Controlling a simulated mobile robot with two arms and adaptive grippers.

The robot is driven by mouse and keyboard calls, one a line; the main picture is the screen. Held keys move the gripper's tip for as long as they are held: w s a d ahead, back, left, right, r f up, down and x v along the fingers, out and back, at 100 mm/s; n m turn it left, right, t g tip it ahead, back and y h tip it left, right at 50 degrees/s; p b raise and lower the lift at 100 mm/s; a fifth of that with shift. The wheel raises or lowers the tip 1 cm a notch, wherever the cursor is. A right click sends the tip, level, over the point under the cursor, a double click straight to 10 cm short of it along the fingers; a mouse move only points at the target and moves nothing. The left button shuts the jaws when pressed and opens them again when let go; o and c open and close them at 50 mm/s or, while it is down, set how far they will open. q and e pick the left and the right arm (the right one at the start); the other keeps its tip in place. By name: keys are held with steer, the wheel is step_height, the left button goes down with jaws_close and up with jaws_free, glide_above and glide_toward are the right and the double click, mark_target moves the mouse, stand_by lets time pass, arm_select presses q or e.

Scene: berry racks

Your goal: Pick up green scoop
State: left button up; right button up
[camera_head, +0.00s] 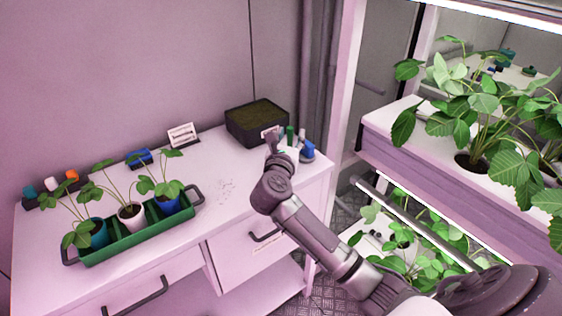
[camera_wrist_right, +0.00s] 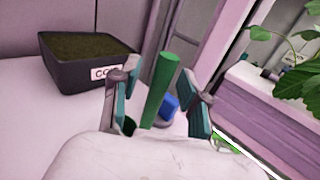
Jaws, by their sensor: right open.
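The green scoop shows as an upright, slightly tilted green handle (camera_wrist_right: 160,88) in the right wrist view. In the head view its green top (camera_head: 290,134) stands at the right end of the white counter. Its lower end is hidden in the wrist view. My right gripper (camera_wrist_right: 157,98) is open, with one finger on each side of the handle and visible gaps between. In the head view my right gripper (camera_head: 273,143) is small and partly hides the spot. My left gripper is not in view.
A blue item (camera_head: 307,149) stands right beside the handle. A black soil box (camera_head: 257,123) is behind it. A green tray (camera_head: 138,238) with potted plants is on the left of the counter (camera_head: 225,215). A plant rack (camera_head: 430,165) stands close on the right.

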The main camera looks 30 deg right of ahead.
steer(key=shift+c, duration=0.2)
jaws_close()
steer(key=shift+r, duration=0.2)
